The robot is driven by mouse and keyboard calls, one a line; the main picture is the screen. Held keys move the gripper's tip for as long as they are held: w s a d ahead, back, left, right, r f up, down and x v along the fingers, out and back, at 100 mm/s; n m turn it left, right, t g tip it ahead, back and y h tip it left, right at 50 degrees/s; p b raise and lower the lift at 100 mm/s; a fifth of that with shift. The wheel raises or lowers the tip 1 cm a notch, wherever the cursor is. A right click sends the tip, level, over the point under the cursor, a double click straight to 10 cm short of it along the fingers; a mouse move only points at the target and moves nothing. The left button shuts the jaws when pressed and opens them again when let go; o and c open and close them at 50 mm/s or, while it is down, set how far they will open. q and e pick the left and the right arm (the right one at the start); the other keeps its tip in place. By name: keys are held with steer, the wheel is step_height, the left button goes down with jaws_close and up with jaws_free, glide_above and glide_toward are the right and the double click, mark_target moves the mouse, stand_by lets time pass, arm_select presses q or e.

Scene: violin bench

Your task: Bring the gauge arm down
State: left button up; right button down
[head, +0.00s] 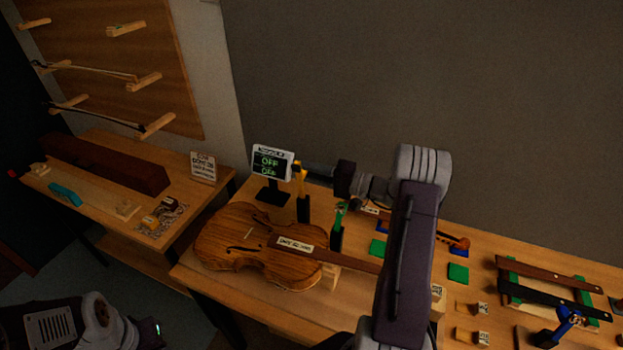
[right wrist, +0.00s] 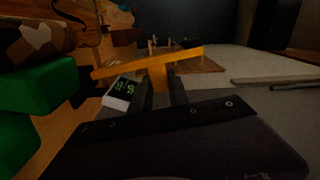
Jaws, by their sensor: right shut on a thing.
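The orange gauge arm (head: 299,176) stands on a dark post (head: 304,209) behind the violin (head: 262,243). In the right wrist view the gauge arm (right wrist: 185,58) is a slanted bar lying across between my fingers. My right gripper (head: 309,169) reaches in from the right and is shut on the gauge arm; its fingers also show in the right wrist view (right wrist: 160,88). A small display (head: 271,165) with green text stands just left of the gauge arm. Part of my left arm shows at the lower left, but its fingers do not.
A green-topped dark post (head: 338,228) stands right of the gauge post, close below my right wrist. The violin lies in front, its neck passing behind my right arm. Green pads (head: 458,273) and a frame with dark bars (head: 550,290) lie to the right. A side table (head: 110,210) stands left.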

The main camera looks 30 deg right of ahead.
steer(key=c, duration=1.2)
jaws_free()
steer(key=shift+c, duration=0.2)
steer(key=b+v, duration=0.2)
steer(key=v, duration=0.7)
steer(key=shift+b, duration=0.4)
